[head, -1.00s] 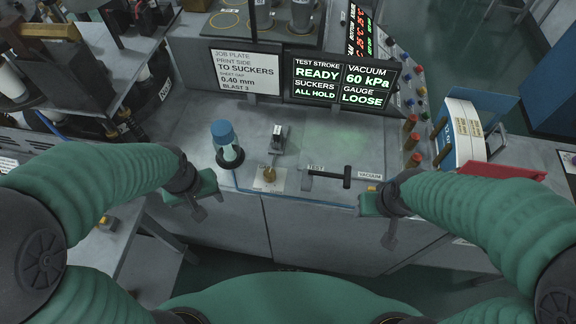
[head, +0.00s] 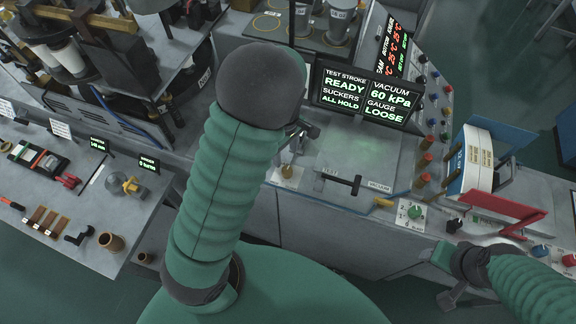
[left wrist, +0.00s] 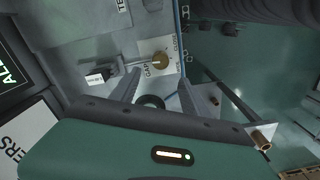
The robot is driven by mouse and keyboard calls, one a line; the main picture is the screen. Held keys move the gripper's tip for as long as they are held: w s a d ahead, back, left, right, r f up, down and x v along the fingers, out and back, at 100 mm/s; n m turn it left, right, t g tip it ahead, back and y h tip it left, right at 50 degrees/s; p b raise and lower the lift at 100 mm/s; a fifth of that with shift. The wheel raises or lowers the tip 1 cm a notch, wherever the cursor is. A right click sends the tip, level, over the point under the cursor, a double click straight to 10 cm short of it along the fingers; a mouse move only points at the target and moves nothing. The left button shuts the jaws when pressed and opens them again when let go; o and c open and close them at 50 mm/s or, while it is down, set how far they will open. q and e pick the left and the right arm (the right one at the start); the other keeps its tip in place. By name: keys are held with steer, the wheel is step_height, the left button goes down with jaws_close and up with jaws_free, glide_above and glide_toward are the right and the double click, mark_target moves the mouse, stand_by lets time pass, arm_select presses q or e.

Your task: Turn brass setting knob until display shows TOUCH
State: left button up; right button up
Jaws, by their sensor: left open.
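The brass setting knob (head: 287,171) sits on a pale plate at the front of the grey console. It also shows in the left wrist view (left wrist: 160,59), on a plate marked GAP and CLOSE. The display (head: 367,95) reads GAUGE LOOSE, with READY, ALL HOLD and 60 kPa. My left gripper (left wrist: 156,88) is open, its two fingers apart and pointing toward the knob, with nothing seen between them. In the head view my left arm hides most of that gripper. My right gripper (head: 450,285) hangs at the lower right, away from the knob; its jaw opening is unclear.
A black T-shaped handle (head: 345,182) stands right of the knob, near the TEST and VACUUM labels. A small metal block (left wrist: 101,77) sits beside the knob. A side bench (head: 70,235) with tools is at left.

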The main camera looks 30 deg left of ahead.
mark_target(287, 169)
arm_select(q)
steer(key=f, duration=0.7)
steer(key=shift+d+f, duration=0.35)
steer(key=shift+f, duration=0.05)
steer(key=shift+d+f, duration=0.25)
steer(key=shift+f, duration=0.3)
steer(key=shift+a, duration=0.25)
steer(key=shift+c, duration=0.4)
steer(key=shift+a+f, duration=0.1)
steer(key=shift+a, duration=0.1)
steer(key=c, duration=0.5)
steer(key=shift+d, duration=0.15)
jaws_close()
